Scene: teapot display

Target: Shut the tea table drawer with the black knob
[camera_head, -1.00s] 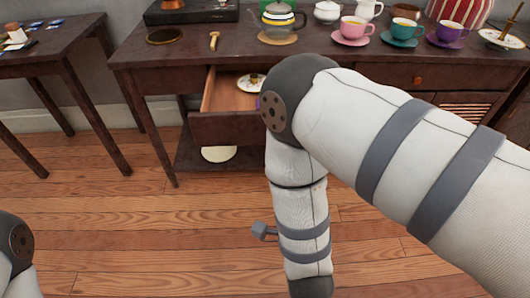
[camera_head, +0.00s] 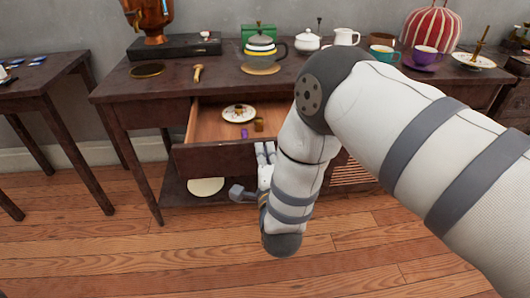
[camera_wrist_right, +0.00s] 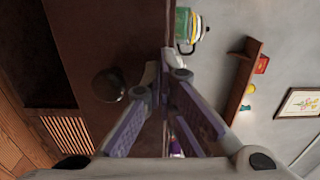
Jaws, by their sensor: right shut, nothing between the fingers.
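The tea table (camera_head: 120,88) has a dark wooden drawer pulled open; its front (camera_head: 215,158) faces me. A black round knob (camera_wrist_right: 108,85) shows on a dark wood panel in the right wrist view, left of my fingers; in the head view my arm hides it. My right gripper (camera_head: 265,152) is shut and empty at the drawer front's upper edge, towards its right end. Its fingertips also show in the right wrist view (camera_wrist_right: 170,68). I cannot tell whether they touch the wood. My left gripper is out of view.
Inside the drawer lie a patterned plate (camera_head: 239,113), a small purple item (camera_head: 244,132) and a brown one (camera_head: 259,124). A teapot (camera_head: 262,48), cups and a gold-coloured tool (camera_head: 197,73) stand on the tabletop. A pale plate (camera_head: 206,186) sits on the lower shelf.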

